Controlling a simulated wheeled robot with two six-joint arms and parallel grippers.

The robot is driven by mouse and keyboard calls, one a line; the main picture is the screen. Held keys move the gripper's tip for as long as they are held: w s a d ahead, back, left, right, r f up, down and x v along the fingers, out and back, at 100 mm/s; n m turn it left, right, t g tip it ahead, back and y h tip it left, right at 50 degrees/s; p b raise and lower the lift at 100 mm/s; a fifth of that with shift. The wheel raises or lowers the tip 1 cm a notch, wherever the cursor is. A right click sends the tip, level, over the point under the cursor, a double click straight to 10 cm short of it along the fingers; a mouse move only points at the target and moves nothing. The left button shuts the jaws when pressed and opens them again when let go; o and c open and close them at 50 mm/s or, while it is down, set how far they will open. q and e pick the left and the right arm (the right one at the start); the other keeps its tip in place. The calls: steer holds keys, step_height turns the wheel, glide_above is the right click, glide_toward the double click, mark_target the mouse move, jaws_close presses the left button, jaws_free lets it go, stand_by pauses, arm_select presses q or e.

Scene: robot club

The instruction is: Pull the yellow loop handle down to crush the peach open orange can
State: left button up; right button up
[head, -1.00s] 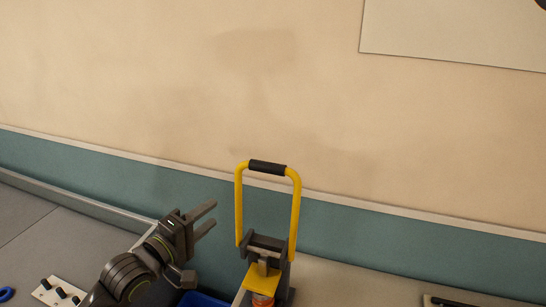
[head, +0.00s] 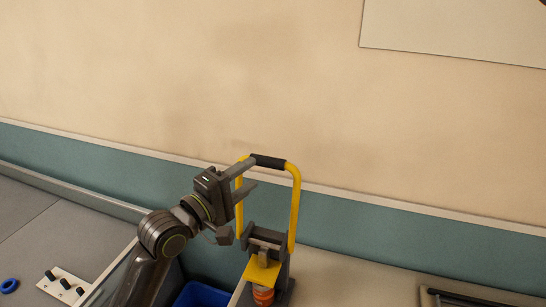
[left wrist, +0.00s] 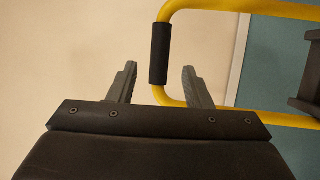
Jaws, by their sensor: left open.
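The yellow loop handle (head: 296,205) stands upright on the can crusher, with a black grip (head: 268,161) across its top. My left gripper (head: 246,178) is open and empty at the loop's left side, its fingers pointing right. In the left wrist view, the black grip (left wrist: 159,53) and the yellow loop (left wrist: 180,7) lie beyond and between the open fingers (left wrist: 158,84). I cannot tell whether a finger touches the loop. The orange can (head: 263,296) sits low in the crusher, under the yellow plate (head: 262,272), partly hidden. My right gripper is not in view.
A blue bin (head: 201,297) is at the bottom, left of the crusher. A white board with black knobs (head: 64,284) and a blue ring (head: 9,286) lie at lower left. A dark tray (head: 470,299) is at lower right. The wall is close behind the crusher.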

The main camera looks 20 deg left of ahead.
mark_target(265, 164)
arm_select(q)
steer(key=p+x, duration=0.1)
steer(key=x, duration=0.7)
steer(key=shift+w+d, duration=0.1)
steer(key=shift+w, duration=0.3)
jaws_close()
